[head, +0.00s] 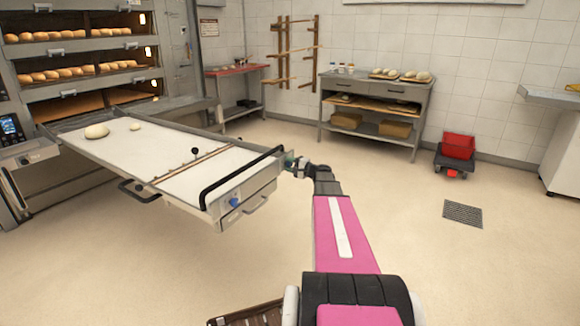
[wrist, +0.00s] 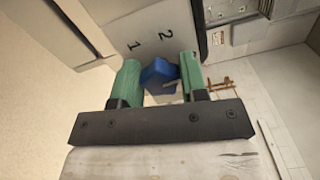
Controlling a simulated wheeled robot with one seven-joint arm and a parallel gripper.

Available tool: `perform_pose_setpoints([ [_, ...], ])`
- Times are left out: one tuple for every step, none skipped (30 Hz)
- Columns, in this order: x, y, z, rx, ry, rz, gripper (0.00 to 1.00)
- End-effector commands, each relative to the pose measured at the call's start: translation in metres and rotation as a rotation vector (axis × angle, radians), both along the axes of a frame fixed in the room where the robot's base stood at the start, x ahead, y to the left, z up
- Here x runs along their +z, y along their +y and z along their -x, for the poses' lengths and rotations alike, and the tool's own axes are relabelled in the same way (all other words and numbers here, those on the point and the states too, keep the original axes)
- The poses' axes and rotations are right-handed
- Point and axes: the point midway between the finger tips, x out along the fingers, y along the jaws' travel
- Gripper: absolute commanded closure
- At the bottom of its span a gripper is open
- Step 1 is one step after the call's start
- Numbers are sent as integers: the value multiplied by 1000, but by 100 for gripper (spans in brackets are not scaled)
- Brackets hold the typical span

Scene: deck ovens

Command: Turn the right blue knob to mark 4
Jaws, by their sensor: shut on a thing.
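A blue knob (wrist: 159,76) sits between the green fingers of my gripper (wrist: 161,80) in the wrist view, and the gripper is shut on it. The marks 1 (wrist: 133,45) and 2 (wrist: 164,33) show on the grey panel just beyond the knob. Other marks and the knob's pointer cannot be made out. In the head view my gripper (head: 290,161) is at the right end of the loading table's front face, and it hides the held knob. Another blue knob (head: 234,202) shows on that face, further left.
The loading table (head: 125,165) has a black handle bar (head: 240,181) along its front edge and dough at its far end. The deck oven (head: 75,60) stands behind it. A red bin (head: 459,146) and a side table (head: 372,92) stand further off. The floor on the right is mostly clear.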

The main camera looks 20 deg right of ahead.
Motion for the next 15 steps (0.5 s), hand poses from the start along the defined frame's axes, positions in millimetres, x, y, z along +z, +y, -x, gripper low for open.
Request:
perform_pose_setpoints([
  [0, 0, 1, 0, 29, -34, 84],
  [0, 0, 1, 0, 46, -56, 84],
  [0, -1, 1, 0, 70, -86, 84],
  [0, -1, 1, -1, 88, -109, 84],
  [0, -1, 1, -1, 105, -131, 84],
  [0, -1, 1, -1, 128, -161, 84],
  [0, -1, 1, -1, 146, -184, 84],
  [0, -1, 1, -1, 163, -206, 84],
  [1, -1, 1, -1, 187, -236, 84],
  [1, -1, 0, -1, 205, -259, 84],
  [1, -1, 0, -1, 222, -281, 84],
  [1, -1, 0, -1, 245, -311, 84],
  [1, -1, 0, -1, 263, -333, 84],
  [1, -1, 0, -1, 280, -356, 84],
  [1, -1, 0, -1, 303, -385, 84],
])
